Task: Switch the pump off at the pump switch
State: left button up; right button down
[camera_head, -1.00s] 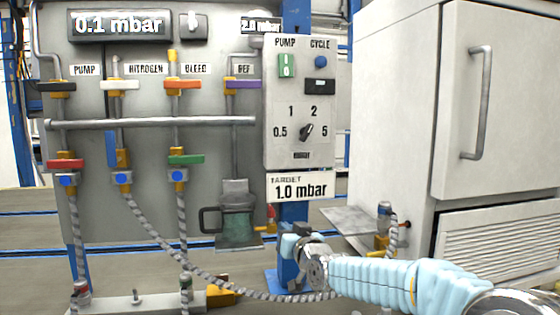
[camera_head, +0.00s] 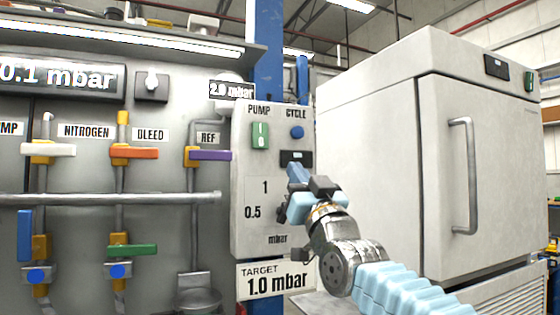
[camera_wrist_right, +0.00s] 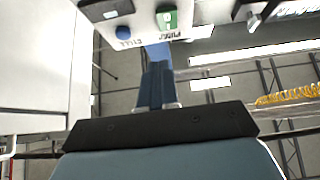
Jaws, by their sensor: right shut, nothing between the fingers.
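The pump switch (camera_head: 260,136) is a green rocker under the PUMP label on the grey control box (camera_head: 243,165). It also shows upside down at the top of the right wrist view (camera_wrist_right: 168,18). My right gripper (camera_head: 296,174) is shut and empty. In the head view it stands in front of the box, below and to the right of the switch, and hides the dial. In the right wrist view its blue fingers (camera_wrist_right: 157,85) point toward the box and look apart from the switch. My left gripper is not in view.
The blue CYCLE button (camera_head: 297,132) is right of the pump switch, with a dark panel (camera_head: 296,158) below it. Valves with coloured handles (camera_head: 134,152) and a horizontal pipe (camera_head: 150,198) are at left. A large white cabinet (camera_head: 385,150) stands at right.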

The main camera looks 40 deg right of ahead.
jog(key=p, duration=0.5)
send_near(269, 143)
notch_tip(269, 143, up, 4)
jog(key=w, duration=0.1)
jog(key=w+d, duration=0.1)
jog(key=w, duration=0.2)
jog(key=shift+w+d+f, duration=0.2)
jog(key=shift+f, duration=0.15)
